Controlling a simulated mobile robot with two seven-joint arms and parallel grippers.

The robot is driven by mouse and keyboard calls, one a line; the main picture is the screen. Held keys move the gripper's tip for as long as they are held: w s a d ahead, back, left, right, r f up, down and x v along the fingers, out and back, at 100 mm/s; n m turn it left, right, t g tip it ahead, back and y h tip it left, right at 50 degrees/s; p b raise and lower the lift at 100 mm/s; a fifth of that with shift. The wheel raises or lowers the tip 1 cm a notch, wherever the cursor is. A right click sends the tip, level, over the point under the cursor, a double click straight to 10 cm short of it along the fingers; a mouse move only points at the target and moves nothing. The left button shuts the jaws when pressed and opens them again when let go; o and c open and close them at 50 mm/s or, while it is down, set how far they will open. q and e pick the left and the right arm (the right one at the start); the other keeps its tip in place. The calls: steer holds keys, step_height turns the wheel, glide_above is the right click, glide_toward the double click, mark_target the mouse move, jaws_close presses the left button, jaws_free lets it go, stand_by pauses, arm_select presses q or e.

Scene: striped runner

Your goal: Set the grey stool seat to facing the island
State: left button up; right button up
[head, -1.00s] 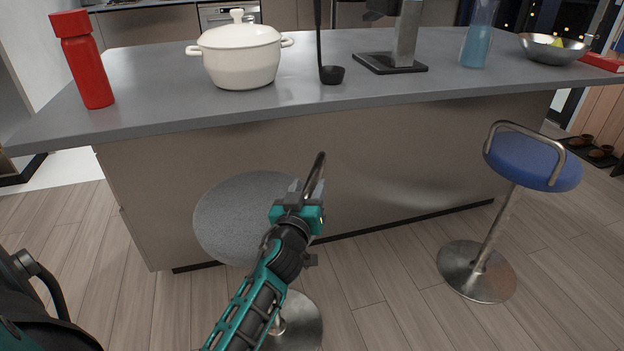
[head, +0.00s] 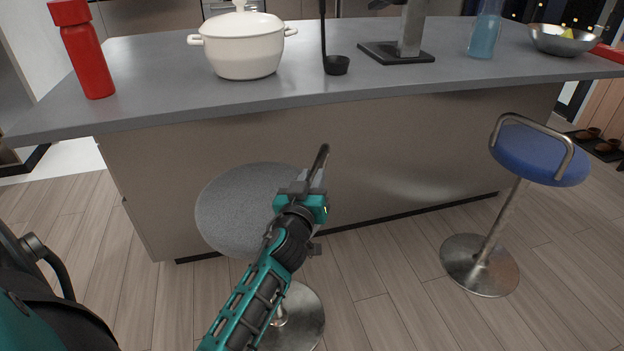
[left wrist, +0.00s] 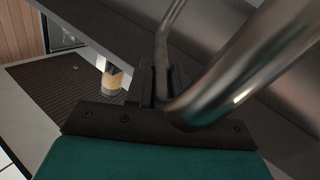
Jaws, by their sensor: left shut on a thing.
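The grey stool seat (head: 238,208) is in front of the island (head: 250,140), left of the middle in the head view. Its bent metal backrest rail (head: 321,158) stands at the seat's right side. My left gripper (head: 312,182) is shut on this rail and hides part of it and the seat's right edge. In the left wrist view the metal rail (left wrist: 235,70) runs up close between the fingers (left wrist: 160,85). The stool's round metal base (head: 303,318) is on the floor, partly hidden by my left arm. My right gripper is not in view.
A blue stool (head: 540,158) stands to the right with open floor between the two. On the island top are a red bottle (head: 80,55), a white pot (head: 243,45), a black ladle (head: 336,65), a blue bottle (head: 484,35) and a metal bowl (head: 562,40).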

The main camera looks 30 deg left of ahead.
arm_select(q)
jaws_close()
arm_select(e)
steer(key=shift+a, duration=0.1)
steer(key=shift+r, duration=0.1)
arm_select(q)
steer(key=shift+s+r+h+p, duration=0.15)
steer(key=shift+s+h+p, duration=0.15)
steer(key=shift+p, duration=0.15)
steer(key=s+a+m+g+h+p, duration=0.3)
steer(key=s+a+m+h+p, duration=0.2)
steer(key=s+m+h, duration=0.7)
steer(key=s+a+h, duration=0.1)
steer(key=a+h, duration=0.1)
steer(key=h, duration=0.3)
steer(key=shift+s+a, duration=0.15)
steer(key=shift+a, duration=0.15)
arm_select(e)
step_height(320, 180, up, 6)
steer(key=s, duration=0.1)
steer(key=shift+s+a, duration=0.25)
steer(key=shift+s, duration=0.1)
